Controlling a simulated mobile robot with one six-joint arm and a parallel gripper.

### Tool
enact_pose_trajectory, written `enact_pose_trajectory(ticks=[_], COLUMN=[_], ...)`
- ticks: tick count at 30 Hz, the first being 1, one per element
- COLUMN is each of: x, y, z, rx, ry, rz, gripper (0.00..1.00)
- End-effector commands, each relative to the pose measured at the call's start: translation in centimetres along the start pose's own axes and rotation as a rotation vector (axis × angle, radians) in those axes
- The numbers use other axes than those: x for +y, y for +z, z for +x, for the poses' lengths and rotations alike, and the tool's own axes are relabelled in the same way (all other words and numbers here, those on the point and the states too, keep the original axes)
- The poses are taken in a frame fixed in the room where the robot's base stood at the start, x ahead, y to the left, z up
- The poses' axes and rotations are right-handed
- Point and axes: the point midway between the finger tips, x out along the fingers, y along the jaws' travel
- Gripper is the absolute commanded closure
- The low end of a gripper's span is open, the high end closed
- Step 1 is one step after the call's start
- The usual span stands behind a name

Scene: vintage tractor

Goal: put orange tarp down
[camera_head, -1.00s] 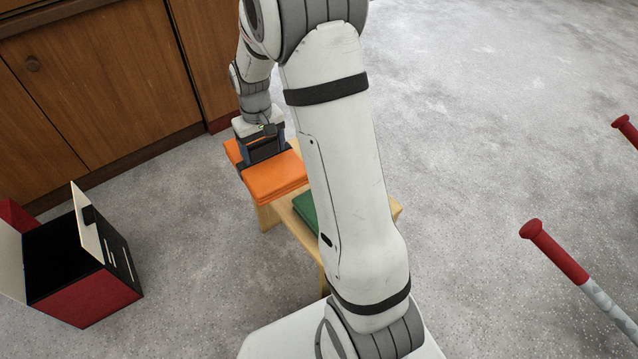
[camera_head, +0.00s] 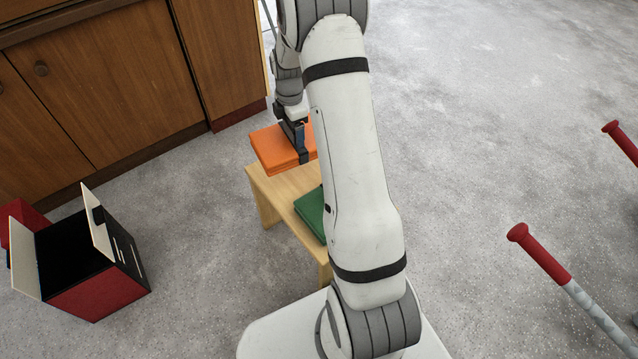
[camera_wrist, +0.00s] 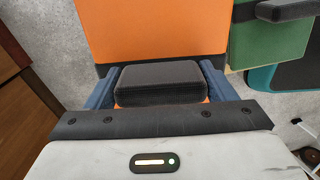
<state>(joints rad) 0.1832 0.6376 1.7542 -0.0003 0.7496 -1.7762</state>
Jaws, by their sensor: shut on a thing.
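The orange tarp (camera_head: 284,148) is a flat folded slab at the far end of the small wooden bench. My gripper (camera_head: 299,142) is shut on it. In the wrist view the orange tarp (camera_wrist: 155,30) lies between and beyond the blue fingers of my gripper (camera_wrist: 158,88). I cannot tell whether the tarp touches the bench or hangs just above it. My arm hides its right side in the head view.
The wooden bench (camera_head: 283,187) has bare top beside a green folded tarp (camera_head: 312,212). A red box (camera_head: 98,292) with open flaps stands at left. Wooden cabinets (camera_head: 110,80) line the back. Red-ended posts (camera_head: 540,252) stand at right, with open floor between.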

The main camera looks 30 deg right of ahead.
Motion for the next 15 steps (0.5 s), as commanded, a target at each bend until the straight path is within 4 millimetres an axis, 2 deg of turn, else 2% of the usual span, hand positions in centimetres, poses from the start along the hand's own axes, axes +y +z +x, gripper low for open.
enact_pose_trajectory(ticks=[3, 8, 11, 15], x=[0.3, 0.4, 0.4, 0.3], y=[0.8, 1.2, 1.3, 1.3], z=[-0.2, 0.2, 1.2, 3.7], rx=[0.000, 0.000, 0.000, 0.001], ry=[0.002, 0.001, 0.000, -0.002], rz=[-0.097, -0.165, -0.175, -0.174], gripper=[0.88, 0.88, 0.88, 0.88])
